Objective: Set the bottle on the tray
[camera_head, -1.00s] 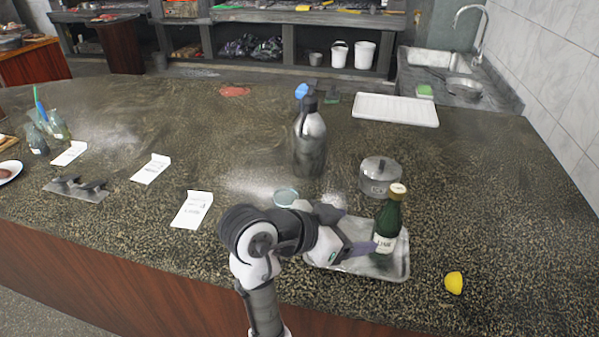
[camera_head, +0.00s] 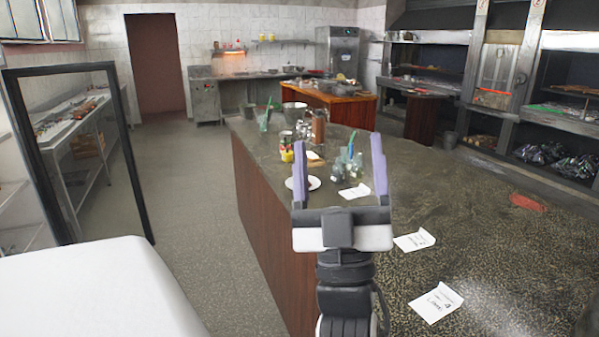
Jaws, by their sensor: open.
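My gripper (camera_head: 338,156) is raised in the middle of the view, fingers pointing up and away. Its two purple fingers are wide apart with nothing between them. The green bottle and the tray are outside the view now. A second earlier, the green bottle with a white label and tan cap stood upright on the grey tray, beside my gripper.
The speckled counter (camera_head: 480,225) runs along the right, with white cards (camera_head: 414,241) and a red patch (camera_head: 527,202) on it. Glasses and jars stand at its far end. A black-framed panel (camera_head: 138,190) stands left; open floor (camera_head: 200,185) lies between.

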